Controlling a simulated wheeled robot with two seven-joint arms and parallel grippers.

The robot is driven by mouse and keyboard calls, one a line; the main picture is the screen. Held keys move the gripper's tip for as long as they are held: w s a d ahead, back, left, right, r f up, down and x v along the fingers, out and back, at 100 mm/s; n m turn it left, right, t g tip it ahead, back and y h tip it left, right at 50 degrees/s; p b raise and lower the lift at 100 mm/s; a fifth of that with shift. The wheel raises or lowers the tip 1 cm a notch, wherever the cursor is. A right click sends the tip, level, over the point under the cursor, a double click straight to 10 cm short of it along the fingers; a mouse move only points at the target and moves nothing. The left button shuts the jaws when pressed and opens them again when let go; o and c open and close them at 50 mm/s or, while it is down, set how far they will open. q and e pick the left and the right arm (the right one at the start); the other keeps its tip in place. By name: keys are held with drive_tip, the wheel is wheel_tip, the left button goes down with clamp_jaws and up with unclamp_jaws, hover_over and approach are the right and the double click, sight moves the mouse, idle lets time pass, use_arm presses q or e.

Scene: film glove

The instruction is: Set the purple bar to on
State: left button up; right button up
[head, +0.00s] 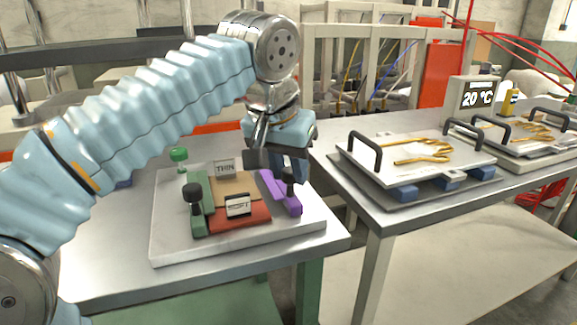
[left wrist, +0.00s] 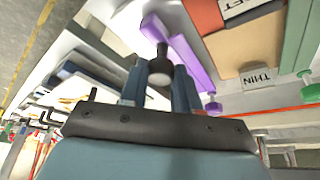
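My left gripper (head: 286,170) points down over this handle. In the left wrist view the purple bar (left wrist: 190,55) runs behind the fingers, and the dark handle (left wrist: 180,47) shows at the fingertips (left wrist: 160,85). The fingers stand apart on either side of it; contact cannot be made out. My right gripper is not in view. No "on" marking on the bar is readable.
The board (head: 170,240) also carries a green bar (head: 197,212) with a black knob, a tan plate marked THIN (head: 232,188) and a red plate (head: 240,218). On the right, another table holds a tray (head: 420,160) with black handles and a 20 °C display (head: 476,98).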

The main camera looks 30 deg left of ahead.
use_arm(q)
clamp_jaws()
drive_tip(key=shift+a, duration=0.1)
drive_tip(key=shift+s+a, duration=0.9)
drive_tip(key=shift+s, duration=0.2)
drive_tip(key=o, duration=0.9)
unclamp_jaws()
drive_tip(key=p+v, duration=0.1)
drive_tip(key=v, duration=1.2)
drive_tip(key=shift+r, duration=0.4)
